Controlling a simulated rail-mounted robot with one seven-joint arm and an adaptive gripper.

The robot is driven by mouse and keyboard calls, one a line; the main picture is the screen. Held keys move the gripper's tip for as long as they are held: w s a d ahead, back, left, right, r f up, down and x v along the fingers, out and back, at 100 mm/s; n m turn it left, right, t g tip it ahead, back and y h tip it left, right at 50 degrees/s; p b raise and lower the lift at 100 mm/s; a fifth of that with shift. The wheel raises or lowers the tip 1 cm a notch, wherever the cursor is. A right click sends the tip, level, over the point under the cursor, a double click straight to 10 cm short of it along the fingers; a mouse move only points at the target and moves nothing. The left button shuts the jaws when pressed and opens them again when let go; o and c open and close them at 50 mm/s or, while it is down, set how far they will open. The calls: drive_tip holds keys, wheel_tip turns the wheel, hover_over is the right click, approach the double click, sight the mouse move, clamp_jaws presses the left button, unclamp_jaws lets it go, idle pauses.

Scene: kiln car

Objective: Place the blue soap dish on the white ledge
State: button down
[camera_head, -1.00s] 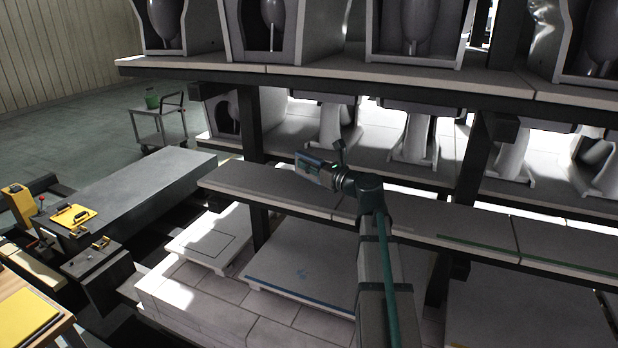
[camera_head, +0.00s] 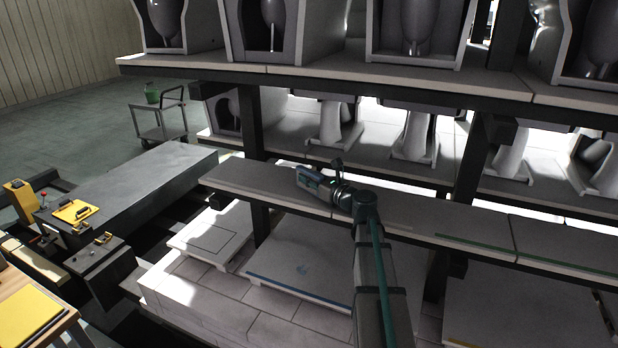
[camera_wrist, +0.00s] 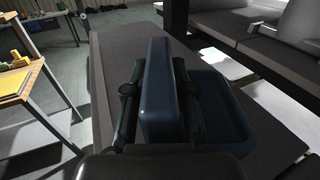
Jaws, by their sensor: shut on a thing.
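The blue soap dish (camera_wrist: 217,112) fills the middle of the wrist view, with an upright wall and a shallow basin to its right. My gripper (camera_wrist: 157,98) is shut on the upright wall, one finger on each side. In the head view the dish (camera_head: 306,178) is small and dark at the end of my gripper (camera_head: 318,184). The pale ledge (camera_head: 248,180), a long greyish-white shelf board, lies under and around it. I cannot tell whether the dish touches the ledge. The ledge also shows in the wrist view (camera_wrist: 106,75).
Dark posts (camera_head: 471,165) stand behind the ledge. An upper shelf (camera_head: 400,78) with grey ceramic ware hangs above and behind. The ledge is bare to the left of the dish. A yellow-topped workbench (camera_head: 28,318) and a small cart (camera_head: 160,120) stand at the left.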

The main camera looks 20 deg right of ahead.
drive_tip(key=shift+f, duration=0.2)
drive_tip(key=c, duration=1)
unclamp_jaws()
drive_tip(key=shift+o, duration=0.2)
drive_tip(key=shift+r, duration=0.2)
drive_tip(key=b+v, duration=0.3)
drive_tip(key=v, duration=0.9)
